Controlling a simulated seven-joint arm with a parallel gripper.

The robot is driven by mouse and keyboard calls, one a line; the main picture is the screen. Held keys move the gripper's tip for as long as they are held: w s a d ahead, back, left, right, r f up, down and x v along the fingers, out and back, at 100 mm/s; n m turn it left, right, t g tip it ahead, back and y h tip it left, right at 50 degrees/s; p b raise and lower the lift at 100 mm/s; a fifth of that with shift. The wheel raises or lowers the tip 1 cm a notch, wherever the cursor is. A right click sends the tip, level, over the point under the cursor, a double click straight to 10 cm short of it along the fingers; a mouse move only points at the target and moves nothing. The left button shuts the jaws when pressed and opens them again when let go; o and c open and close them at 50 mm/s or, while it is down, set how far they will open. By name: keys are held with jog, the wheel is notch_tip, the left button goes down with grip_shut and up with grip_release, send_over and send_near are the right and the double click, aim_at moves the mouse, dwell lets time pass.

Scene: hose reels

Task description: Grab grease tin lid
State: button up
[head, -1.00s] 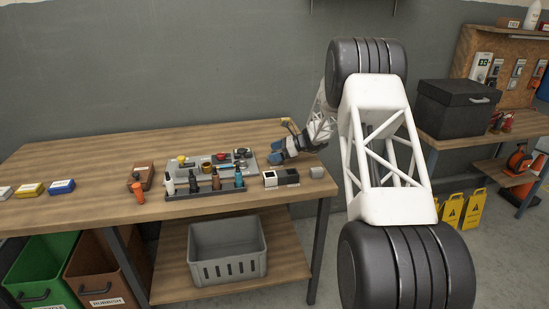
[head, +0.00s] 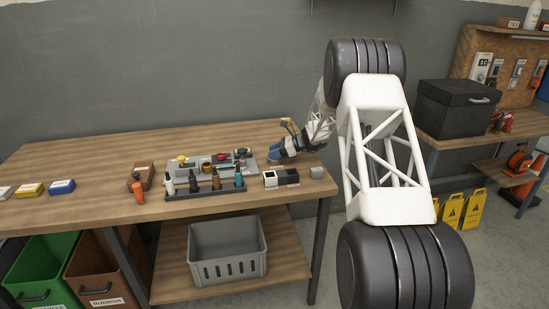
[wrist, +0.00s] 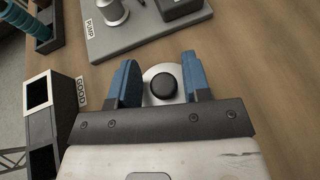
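A round silver-grey lid with a black knob (wrist: 164,87), which I take for the grease tin lid, shows in the wrist view. It lies between the two blue fingers of my gripper (wrist: 158,77). The fingers are apart, one on each side of the lid, with a gap visible at the left finger. I cannot tell whether the right finger touches it. In the head view my gripper (head: 278,154) is low over the bench's right part, and the lid cannot be made out there. Whether a tin is under the lid is hidden.
A grey board (wrist: 135,32) labelled PUMP with parts on it lies just beyond the fingers. A two-part box (wrist: 40,120) labelled GOOD stands to the left.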

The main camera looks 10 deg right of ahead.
jog(key=shift+s+f, duration=0.1)
jog(key=shift+f, duration=0.15)
jog(key=c, duration=0.7)
jog(key=shift+o, duration=0.2)
jog(key=shift+r, duration=1.6)
jog(key=shift+s+r, duration=0.15)
jog(key=shift+r, duration=0.2)
jog(key=s, duration=0.5)
jog(key=s+r, duration=0.1)
jog(key=s, duration=0.9)
jog(key=shift+s+a+r, duration=0.2)
jog(key=shift+s+a, duration=0.1)
jog(key=shift+a, duration=0.1)
